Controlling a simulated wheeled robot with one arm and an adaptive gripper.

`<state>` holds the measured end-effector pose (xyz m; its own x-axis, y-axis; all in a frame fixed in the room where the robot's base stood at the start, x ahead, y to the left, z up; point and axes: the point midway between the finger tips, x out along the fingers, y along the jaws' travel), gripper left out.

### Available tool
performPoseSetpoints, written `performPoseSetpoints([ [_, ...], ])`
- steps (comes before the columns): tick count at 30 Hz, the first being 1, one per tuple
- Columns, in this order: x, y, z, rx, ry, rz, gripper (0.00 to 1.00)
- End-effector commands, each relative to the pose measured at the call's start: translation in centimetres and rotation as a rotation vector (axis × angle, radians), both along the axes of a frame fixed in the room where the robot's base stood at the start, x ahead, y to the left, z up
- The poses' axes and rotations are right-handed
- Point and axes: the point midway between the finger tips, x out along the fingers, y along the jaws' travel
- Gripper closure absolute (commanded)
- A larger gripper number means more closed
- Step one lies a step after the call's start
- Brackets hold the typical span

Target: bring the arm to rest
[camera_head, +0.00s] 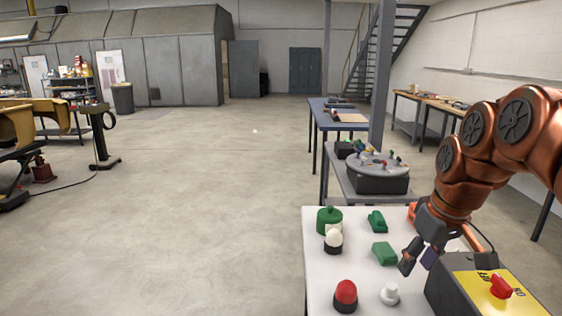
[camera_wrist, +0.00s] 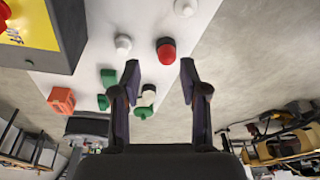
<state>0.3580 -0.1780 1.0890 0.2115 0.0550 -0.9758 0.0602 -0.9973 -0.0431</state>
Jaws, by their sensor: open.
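My arm (camera_head: 465,150) reaches in from the right, over a white table (camera_head: 318,272). My gripper (camera_head: 416,264) is open and points down over the table, to the left of a dark box with a yellow top (camera_head: 492,287). In the wrist view the gripper (camera_wrist: 159,65) shows two spread fingers with nothing between their tips. A red-domed button (camera_wrist: 166,50) appears beyond the gap there. Its height relative to the tabletop is hard to tell.
The yellow-topped box carries a red switch (camera_head: 501,286). More tables (camera_head: 345,182) stand behind; open floor (camera_head: 200,200) lies left.

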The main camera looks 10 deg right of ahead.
Motion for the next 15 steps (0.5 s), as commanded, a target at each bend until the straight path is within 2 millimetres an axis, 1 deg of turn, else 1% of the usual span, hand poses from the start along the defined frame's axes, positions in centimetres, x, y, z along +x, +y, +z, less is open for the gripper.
performPoseSetpoints([
  [1, -0.5, 2.4, -0.1, -0.001, 0.030, 0.024, 0.56],
  [2, -0.7, 3.7, -0.4, -0.001, 0.044, 0.031, 0.56],
  [3, -1.2, 5.3, -0.9, 0.001, 0.065, 0.041, 0.56],
  [5, -2.2, 7.5, -1.6, -0.001, 0.094, 0.049, 0.56],
  [6, -3.0, 8.9, -2.2, -0.001, 0.119, 0.054, 0.56],
  [8, -4.3, 10.8, -3.0, -0.003, 0.153, 0.056, 0.56],
  [9, -5.3, 11.9, -3.6, -0.007, 0.176, 0.056, 0.56],
  [11, -6.7, 13.4, -4.3, -0.010, 0.204, 0.050, 0.56],
  [12, -7.9, 14.3, -5.0, -0.015, 0.228, 0.045, 0.56],
  [14, -9.6, 15.4, -5.8, -0.022, 0.259, 0.033, 0.56],
  [15, -10.8, 16.0, -6.4, -0.026, 0.281, 0.026, 0.56],
])
